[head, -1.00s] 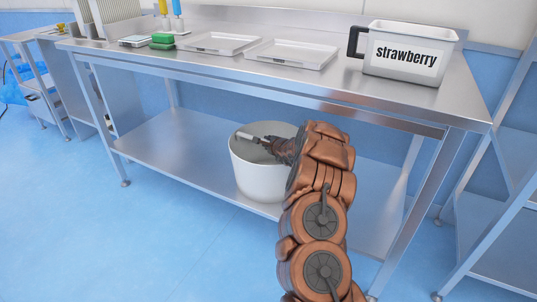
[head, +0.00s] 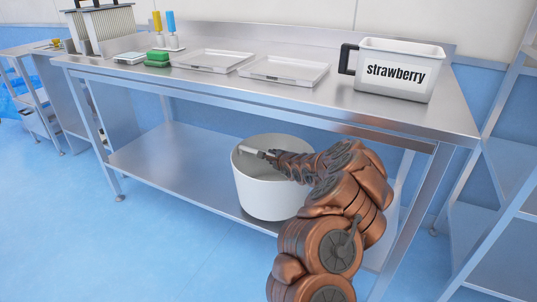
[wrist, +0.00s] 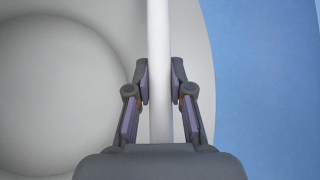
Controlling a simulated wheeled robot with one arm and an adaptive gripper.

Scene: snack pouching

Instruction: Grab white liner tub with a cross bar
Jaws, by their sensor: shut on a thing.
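The white liner tub (head: 268,199) is a round open bucket on the table's lower shelf, near the shelf's front edge. Its pale cross bar (head: 249,150) spans the opening. In the wrist view the cross bar (wrist: 158,60) runs upright through the middle, with the tub's inside (wrist: 60,90) to the left. My gripper (wrist: 160,82) has a finger on each side of the bar and is shut on it. In the head view my gripper (head: 266,155) is at the bar over the tub's opening. My arm hides part of the tub's right side.
A steel table (head: 240,97) stands above the lower shelf (head: 165,160). On top are two trays (head: 283,70), green blocks (head: 157,60) and a strawberry container (head: 394,70). A rack (head: 500,180) stands at right. Blue floor (head: 130,250) is open in front.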

